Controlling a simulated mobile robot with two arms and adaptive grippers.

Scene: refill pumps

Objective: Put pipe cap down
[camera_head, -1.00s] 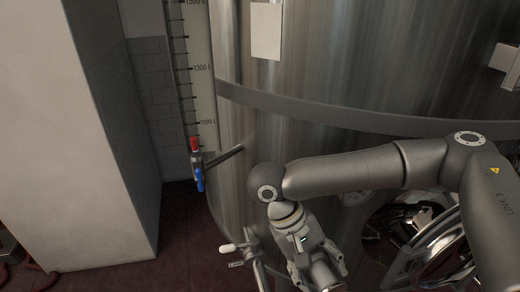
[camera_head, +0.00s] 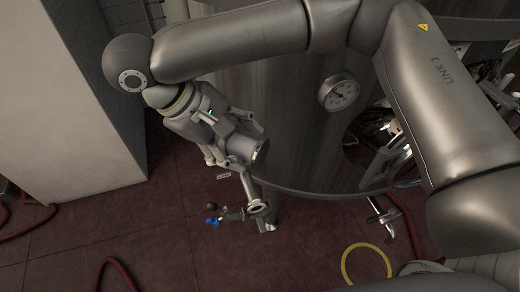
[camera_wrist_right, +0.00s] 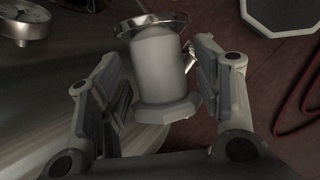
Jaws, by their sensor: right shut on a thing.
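My right gripper (camera_head: 236,148) hangs in front of the steel tank in the head view. It is shut on the pipe cap (camera_head: 249,150), a grey metal cylinder held above the floor. In the right wrist view the cap (camera_wrist_right: 160,65) sits between the two fingers of the right gripper (camera_wrist_right: 157,60), with a wide eight-sided end toward the camera. A shiny metal ring shows at its far end; I cannot tell whether it belongs to the cap or lies behind it. My left gripper is not in view.
A pipe with a round flange (camera_head: 259,207) and a blue-handled valve (camera_head: 213,221) stands below the right gripper. The tank (camera_head: 285,125) carries a round gauge (camera_head: 339,93). Red hoses (camera_head: 115,270) and a yellow ring (camera_head: 366,263) lie on the dark red floor. A pale wall (camera_head: 70,110) stands left.

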